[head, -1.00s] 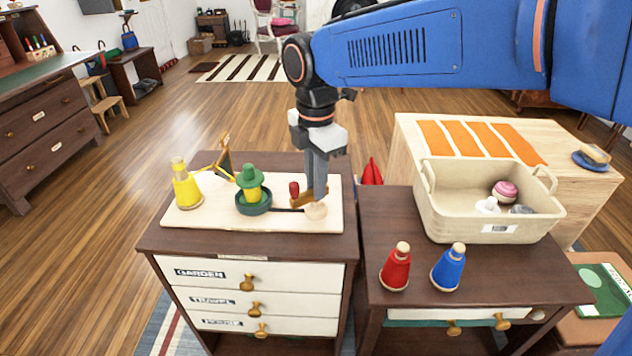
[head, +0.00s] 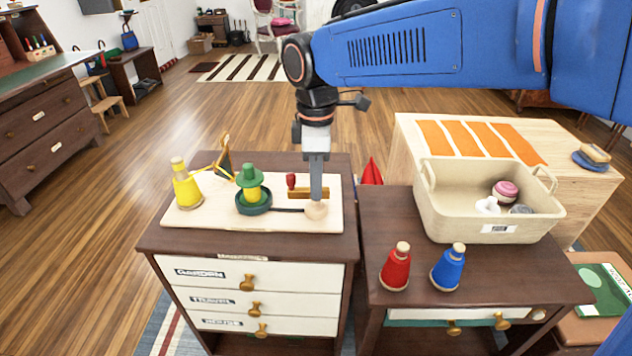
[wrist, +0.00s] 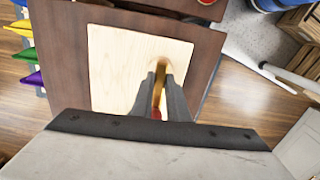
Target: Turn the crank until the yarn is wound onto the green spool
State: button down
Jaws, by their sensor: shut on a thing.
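The crank is a wooden arm (head: 303,193) with a red knob (head: 291,181), beside a pale round hub (head: 316,211) at the right of a light board (head: 225,221). My gripper (head: 317,190) points down and is shut on the crank. The wrist view shows my fingers (wrist: 158,100) around the golden-brown crank arm (wrist: 158,88), with red at its near end. The green spool (head: 249,174) stands upright in a dark green dish, with yellow yarn (head: 253,194) around its middle. A yellow cone of yarn (head: 185,190) stands at the left. A yellow strand runs by a wooden guide (head: 223,158).
The board lies on a dark cabinet (head: 180,240) with labelled drawers. On the table to the right stand a red peg figure (head: 396,270), a blue one (head: 449,270) and a cream bin (head: 490,218) holding several items. A red cone (head: 372,172) shows behind the cabinet.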

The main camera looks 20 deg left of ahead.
jog(key=m, duration=0.3)
jog(key=shift+m, duration=2.1)
jog(key=c, duration=1.7)
grip_release()
notch_tip(320, 180, up, 18)
jog(key=shift+f, duration=0.25)
jog(key=shift+d, duration=0.15)
